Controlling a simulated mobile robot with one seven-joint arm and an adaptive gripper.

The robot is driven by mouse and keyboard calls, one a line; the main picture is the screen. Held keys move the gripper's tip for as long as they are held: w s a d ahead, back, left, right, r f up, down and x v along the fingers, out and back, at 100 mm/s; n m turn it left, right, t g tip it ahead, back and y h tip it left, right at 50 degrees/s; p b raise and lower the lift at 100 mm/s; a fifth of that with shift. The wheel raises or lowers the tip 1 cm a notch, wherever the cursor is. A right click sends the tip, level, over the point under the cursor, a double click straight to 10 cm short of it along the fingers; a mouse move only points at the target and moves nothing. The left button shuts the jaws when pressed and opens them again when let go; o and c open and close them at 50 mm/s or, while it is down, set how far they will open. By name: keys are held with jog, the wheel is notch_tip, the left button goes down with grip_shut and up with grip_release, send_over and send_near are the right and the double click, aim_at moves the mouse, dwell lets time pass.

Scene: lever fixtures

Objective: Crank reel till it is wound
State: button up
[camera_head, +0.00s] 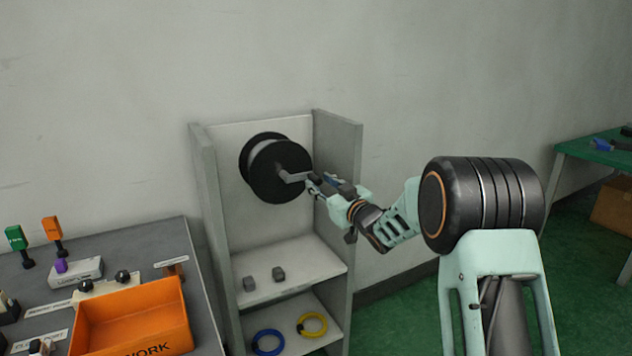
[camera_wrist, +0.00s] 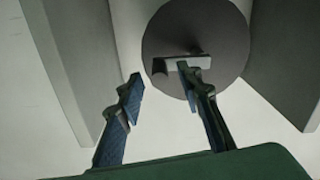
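The black reel (camera_head: 272,163) with a pale core is mounted on the back panel of a grey shelf unit. Its grey crank arm (camera_head: 292,177) reaches from the hub towards the right in the head view. My gripper (camera_head: 316,184) is at the outer end of the crank, in front of the reel. In the wrist view the reel's dark face (camera_wrist: 215,25) fills the upper middle. The crank arm (camera_wrist: 190,62) lies across it, its outer end between my fingertips (camera_wrist: 160,77). The fingers are apart; the right one partly covers the crank arm. I cannot tell whether either touches it.
The unit's side walls (camera_head: 338,185) flank the reel closely. Lower shelves hold two small grey blocks (camera_head: 279,273), a blue ring (camera_head: 268,342) and a yellow ring (camera_head: 312,325). A grey table with an orange bin (camera_head: 135,318) stands left; a green table (camera_head: 600,150) stands far right.

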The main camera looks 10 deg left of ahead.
aim_at(316, 179)
jog(key=shift+x, duration=1.6)
grip_shut()
